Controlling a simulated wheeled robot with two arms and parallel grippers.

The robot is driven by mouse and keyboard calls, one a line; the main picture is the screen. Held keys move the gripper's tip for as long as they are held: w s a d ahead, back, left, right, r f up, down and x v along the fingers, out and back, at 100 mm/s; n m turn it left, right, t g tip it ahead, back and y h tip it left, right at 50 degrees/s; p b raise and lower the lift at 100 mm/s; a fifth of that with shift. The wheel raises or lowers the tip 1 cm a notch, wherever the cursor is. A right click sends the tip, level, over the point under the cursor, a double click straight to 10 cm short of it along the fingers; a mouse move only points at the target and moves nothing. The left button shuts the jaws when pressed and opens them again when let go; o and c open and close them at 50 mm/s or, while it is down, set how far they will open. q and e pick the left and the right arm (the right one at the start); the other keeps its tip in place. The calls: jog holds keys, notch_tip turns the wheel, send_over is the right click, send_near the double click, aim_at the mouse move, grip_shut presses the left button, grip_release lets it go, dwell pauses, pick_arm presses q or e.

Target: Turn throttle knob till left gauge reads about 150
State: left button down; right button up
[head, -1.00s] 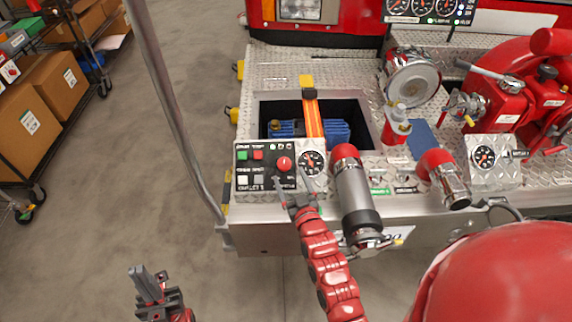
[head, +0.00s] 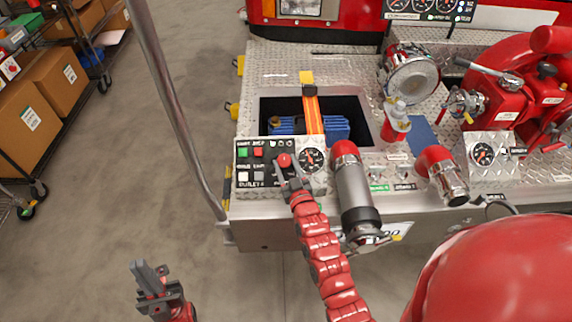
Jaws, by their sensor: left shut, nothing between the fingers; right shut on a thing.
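The red throttle knob (head: 284,160) sits on the control panel (head: 246,166) at the bumper's left end, right of several square buttons. My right gripper (head: 291,173) is at the knob, shut on it from the front side and partly covering it. The left gauge (head: 312,159), round with a black face, is just right of the knob. Its needle is too small to read. My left gripper (head: 150,277) is shut and empty, low over the floor at the lower left, far from the panel.
A red-capped metal pipe (head: 352,190) stands right of the left gauge. A second gauge (head: 483,154) is further right. An upright grey rail (head: 170,95) rises left of the panel. Shelving with boxes (head: 55,80) is at far left; the floor between is clear.

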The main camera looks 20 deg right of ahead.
grip_shut()
jog(key=shift+m+h+p, duration=0.3)
jog(key=shift+m+h, duration=0.7)
jog(key=shift+a+m+h+p, duration=0.1)
jog(key=shift+m+h+p, duration=0.25)
jog(key=shift+m+h, duration=0.7)
jog(key=shift+w+a+f+m+g+h, duration=0.1)
jog(key=shift+m+g+h, duration=0.2)
jog(key=shift+m+h, duration=0.5)
jog(key=shift+a+m+g+h, duration=0.1)
jog(key=shift+m+g+h, duration=0.2)
jog(key=shift+m+h, duration=0.85)
